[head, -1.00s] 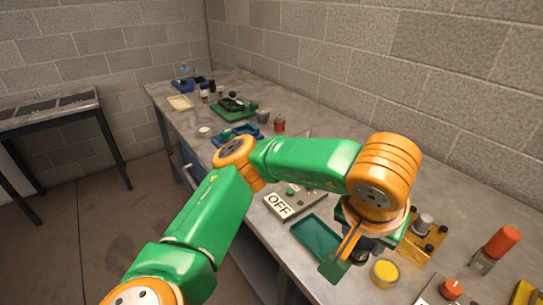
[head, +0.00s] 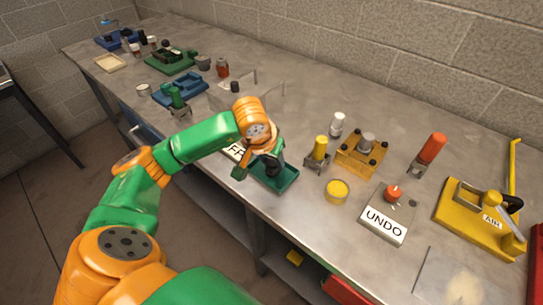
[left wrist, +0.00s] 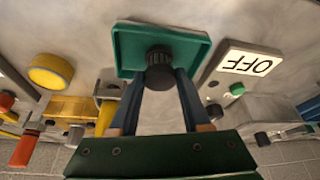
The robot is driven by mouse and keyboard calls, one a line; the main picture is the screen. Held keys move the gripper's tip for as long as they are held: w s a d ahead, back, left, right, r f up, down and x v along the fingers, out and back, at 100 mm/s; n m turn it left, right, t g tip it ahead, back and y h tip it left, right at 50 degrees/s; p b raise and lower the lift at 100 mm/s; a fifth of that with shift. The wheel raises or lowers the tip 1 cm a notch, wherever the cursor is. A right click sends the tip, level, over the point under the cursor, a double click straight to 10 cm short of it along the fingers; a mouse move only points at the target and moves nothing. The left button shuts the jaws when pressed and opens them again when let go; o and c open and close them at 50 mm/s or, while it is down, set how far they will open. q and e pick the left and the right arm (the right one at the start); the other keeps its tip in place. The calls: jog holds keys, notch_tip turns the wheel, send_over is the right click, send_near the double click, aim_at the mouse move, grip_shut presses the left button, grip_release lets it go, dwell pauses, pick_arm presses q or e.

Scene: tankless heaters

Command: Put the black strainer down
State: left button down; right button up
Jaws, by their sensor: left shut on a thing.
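The black strainer (left wrist: 160,62) is a short dark ribbed cylinder between the fingertips of my left gripper (left wrist: 160,80) in the left wrist view. The gripper is shut on it. Behind it is the shallow green tray (left wrist: 125,52), with the strainer within the tray's outline, near its edge. In the head view my left gripper (head: 262,168) points down over the tray (head: 288,184), and the strainer is mostly hidden by the gripper. I cannot tell whether the strainer touches the tray floor. My right gripper is not in view.
Right of the tray are a yellow round container (head: 337,191), a yellow-handled tool (head: 318,152), a gold block fixture (head: 362,153) and the UNDO box (head: 385,215). A signed box (head: 236,152) is partly behind my arm. Bare bench (head: 290,222) lies in front of the tray.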

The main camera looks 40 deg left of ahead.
pick_arm(q)
jog(key=shift+f, duration=0.2)
jog(key=c, duration=0.7)
grip_release()
jog(key=o, duration=0.3)
jog(key=shift+o, duration=0.2)
jog(key=shift+r, duration=0.35)
jog(key=shift+s+r, duration=0.1)
jog(key=shift+r, duration=0.25)
jog(key=v, duration=1.1)
